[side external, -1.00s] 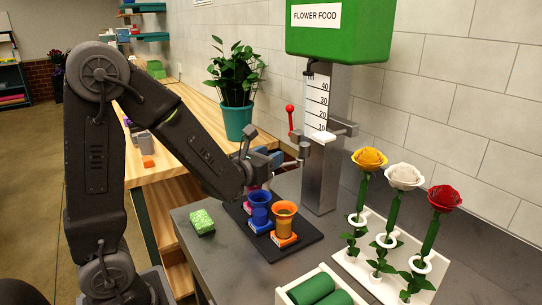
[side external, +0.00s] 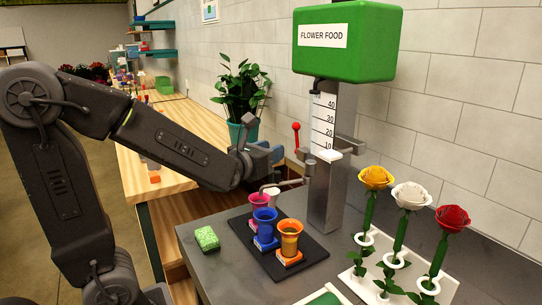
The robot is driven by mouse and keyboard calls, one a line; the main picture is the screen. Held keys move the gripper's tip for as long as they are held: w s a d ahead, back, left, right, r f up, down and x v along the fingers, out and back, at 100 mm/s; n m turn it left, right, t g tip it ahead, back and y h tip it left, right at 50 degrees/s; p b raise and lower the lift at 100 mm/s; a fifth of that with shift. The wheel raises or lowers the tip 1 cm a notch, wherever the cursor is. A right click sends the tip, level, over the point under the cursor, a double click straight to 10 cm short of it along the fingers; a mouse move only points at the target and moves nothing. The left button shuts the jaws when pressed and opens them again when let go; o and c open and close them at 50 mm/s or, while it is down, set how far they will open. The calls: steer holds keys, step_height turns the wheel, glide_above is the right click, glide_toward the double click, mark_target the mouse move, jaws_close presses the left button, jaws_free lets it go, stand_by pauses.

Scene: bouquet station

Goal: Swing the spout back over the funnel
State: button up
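The spout (side external: 288,184) is a thin grey metal pipe. It reaches left from the dispenser column, and its bent tip hangs near a small pale cup-shaped piece (side external: 273,193), which may be the funnel. I cannot tell from this angle whether the tip is exactly above it. My gripper (side external: 274,154) is behind and left of the spout's pivot, beyond my wrist. Its fingers are small and partly hidden, so I cannot tell whether they are open or touching the spout. The green dispenser tank (side external: 370,50) reads FLOWER FOOD and sits on the grey column (side external: 328,195).
Pink (side external: 258,201), blue (side external: 264,216) and orange (side external: 290,232) vases stand on a black mat (side external: 302,256). A red-knobbed lever (side external: 296,130) rises by the column. A green sponge-like block (side external: 207,238) lies left. Three roses (side external: 411,195) stand right. A potted plant (side external: 242,92) is behind.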

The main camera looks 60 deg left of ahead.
steer(key=shift+s+a+n+y, duration=0.2)
steer(key=shift+s+n+y, duration=0.1)
steer(key=shift+n, duration=0.1)
steer(key=shift+c, duration=0.8)
steer(key=s+a+n+g+y, duration=0.1)
steer(key=s+n, duration=0.1)
steer(key=n, duration=0.1)
steer(key=s+a+n+g+y, duration=0.1)
steer(key=s+n+g+y, duration=0.1)
steer(key=n, duration=0.2)
steer(key=s+a+f+n+g+y, duration=0.1)
steer(key=s+n+y, duration=0.1)
steer(key=n, duration=0.2)
steer(key=shift+s+g, duration=0.3)
steer(key=shift+g, duration=0.1)
jaws_close()
steer(key=s+d+f+n+g+h, duration=0.4)
steer(key=s+d+f+n+g, duration=0.35)
steer(key=n, duration=0.75)
steer(key=s+d+r+n+h, duration=0.2)
steer(key=d+h, duration=0.1)
steer(key=d, duration=0.3)
steer(key=m+g+y, duration=0.5)
steer(key=m+y, duration=0.9)
steer(key=m, duration=0.1)
glide_toward(279, 177)
steer(key=a, duration=0.7)
steer(key=shift+s+a, duration=0.1)
steer(key=shift+a, duration=0.15)
